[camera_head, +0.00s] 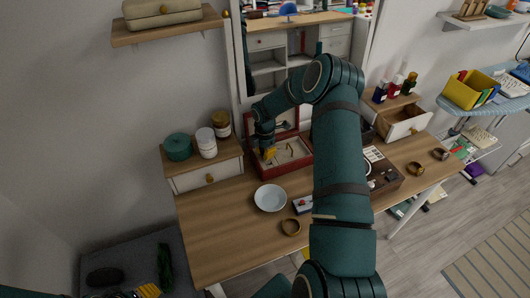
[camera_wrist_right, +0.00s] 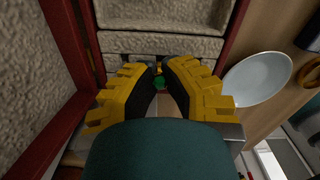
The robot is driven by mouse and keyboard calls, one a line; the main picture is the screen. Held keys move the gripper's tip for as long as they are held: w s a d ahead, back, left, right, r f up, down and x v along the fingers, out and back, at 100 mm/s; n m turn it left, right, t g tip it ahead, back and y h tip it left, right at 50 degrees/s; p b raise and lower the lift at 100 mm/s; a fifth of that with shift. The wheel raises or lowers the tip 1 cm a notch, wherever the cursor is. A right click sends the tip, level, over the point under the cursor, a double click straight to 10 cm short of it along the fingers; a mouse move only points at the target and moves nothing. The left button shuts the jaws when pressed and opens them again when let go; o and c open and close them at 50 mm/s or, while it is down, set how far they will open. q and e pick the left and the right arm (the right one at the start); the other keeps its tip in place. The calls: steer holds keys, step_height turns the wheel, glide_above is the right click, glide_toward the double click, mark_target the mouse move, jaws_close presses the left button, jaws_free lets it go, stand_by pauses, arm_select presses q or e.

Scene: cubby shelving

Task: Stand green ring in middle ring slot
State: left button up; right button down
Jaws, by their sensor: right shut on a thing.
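The red jewelry box (camera_head: 284,170) stands open on the desk. Its pale padded lining and ring slots (camera_wrist_right: 150,42) fill the upper middle of the right wrist view. My right gripper (camera_head: 269,153) reaches down into the box's left part. In the right wrist view the yellow fingertips (camera_wrist_right: 160,68) are close together at the padded slots. The green ring (camera_wrist_right: 159,81) shows only as a small green spot between them; its band is hidden. Whether it touches a slot I cannot tell. My left gripper (camera_head: 148,291) is at the bottom left edge, mostly cut off.
A white bowl (camera_head: 270,198) stands in front of the box; it also shows in the right wrist view (camera_wrist_right: 256,78). A bronze-coloured ring-shaped piece (camera_head: 291,227) lies nearer. Jars (camera_head: 206,143) stand on the left drawer unit. The desk's front left is clear.

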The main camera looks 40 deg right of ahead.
steer(key=shift+f+b, duration=0.3)
steer(key=shift+f, duration=0.2)
steer(key=c, duration=1)
jaws_free()
steer(key=shift+r, duration=0.1)
step_height(320, 180, up, 12)
